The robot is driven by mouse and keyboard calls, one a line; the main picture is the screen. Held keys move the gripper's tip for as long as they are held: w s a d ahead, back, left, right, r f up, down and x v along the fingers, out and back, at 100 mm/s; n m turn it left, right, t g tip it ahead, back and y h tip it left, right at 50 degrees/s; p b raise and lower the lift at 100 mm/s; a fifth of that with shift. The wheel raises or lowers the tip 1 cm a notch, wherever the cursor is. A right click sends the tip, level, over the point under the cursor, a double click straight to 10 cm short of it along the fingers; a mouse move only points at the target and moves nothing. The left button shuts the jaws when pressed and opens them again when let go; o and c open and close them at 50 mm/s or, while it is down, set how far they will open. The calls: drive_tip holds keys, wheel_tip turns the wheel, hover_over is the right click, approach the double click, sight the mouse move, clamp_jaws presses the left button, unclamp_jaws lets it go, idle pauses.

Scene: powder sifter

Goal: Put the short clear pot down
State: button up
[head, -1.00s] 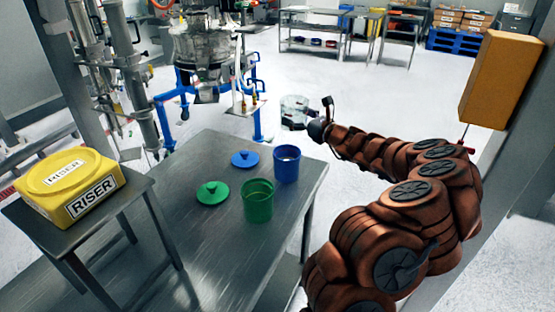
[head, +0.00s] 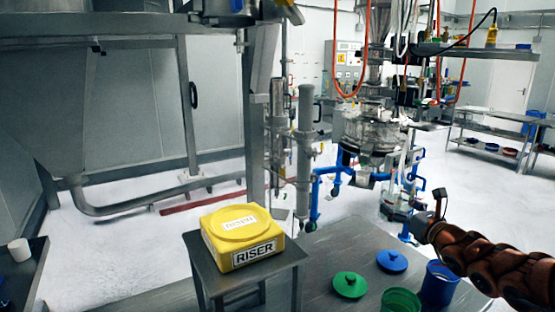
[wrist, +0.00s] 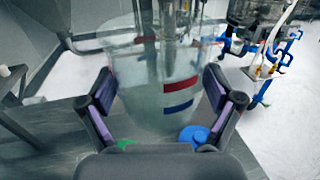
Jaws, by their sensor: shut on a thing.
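The short clear pot (wrist: 150,90) fills the middle of the wrist view, see-through, with a red and a blue stripe on its side. My gripper (wrist: 158,88) is shut on it, one finger on each side. In the head view, my gripper (head: 424,222) is at the right, above the far right part of the table. The pot is hard to make out there against the machine behind it. The pot appears raised above the table; its base is partly hidden in the wrist view.
The dark table (head: 325,250) carries a green lid (head: 349,285), a blue lid (head: 392,261), a green pot (head: 401,302) and a blue pot (head: 439,284). A yellow RISER block (head: 240,238) sits on a small stand (head: 206,268) at left. The sifter machine (head: 372,130) stands behind.

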drive_tip(key=s+a+f, duration=0.1)
drive_tip(key=a+f, duration=0.2)
drive_tip(key=a, duration=0.4)
drive_tip(key=s+a+f, duration=0.1)
drive_tip(key=a+f, duration=0.1)
drive_tip(key=a, duration=0.6)
drive_tip(key=shift+s+f, duration=0.35)
drive_tip(key=shift+f, duration=0.05)
